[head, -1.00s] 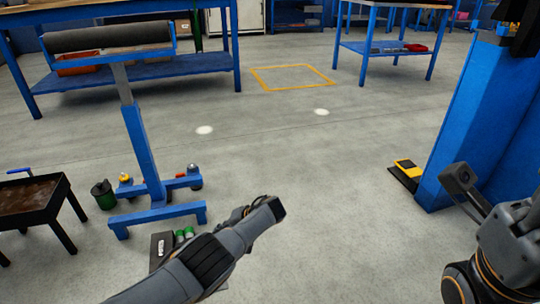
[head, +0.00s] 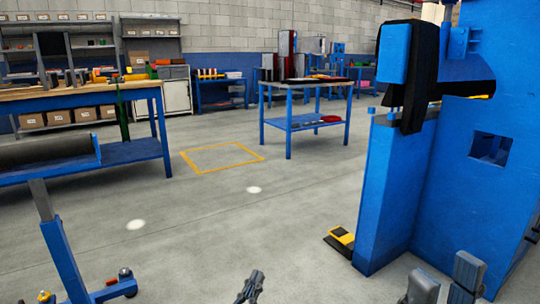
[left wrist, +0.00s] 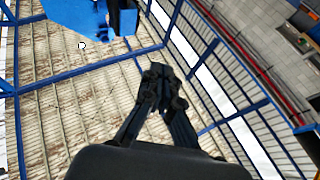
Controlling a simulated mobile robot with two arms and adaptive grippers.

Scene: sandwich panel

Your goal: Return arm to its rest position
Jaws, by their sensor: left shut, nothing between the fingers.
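My left gripper (head: 250,288) is at the bottom middle of the head view, dark and small, above the bare floor. In the left wrist view its two black fingers (left wrist: 160,82) meet at their tips. It is shut, with nothing between the fingers. Behind the fingers that view shows the roof sheets and blue beams, so the gripper points upward. Grey parts of my right arm (head: 468,270) show at the bottom right of the head view. The state of the right gripper's fingers cannot be made out.
A blue machine (head: 390,190) stands close on the right, with a yellow-black pedal (head: 341,238) at its foot. A blue roller stand (head: 62,250) is at the left. Workbenches (head: 140,150) stand farther back. The middle floor with a yellow outlined square (head: 187,163) is clear.

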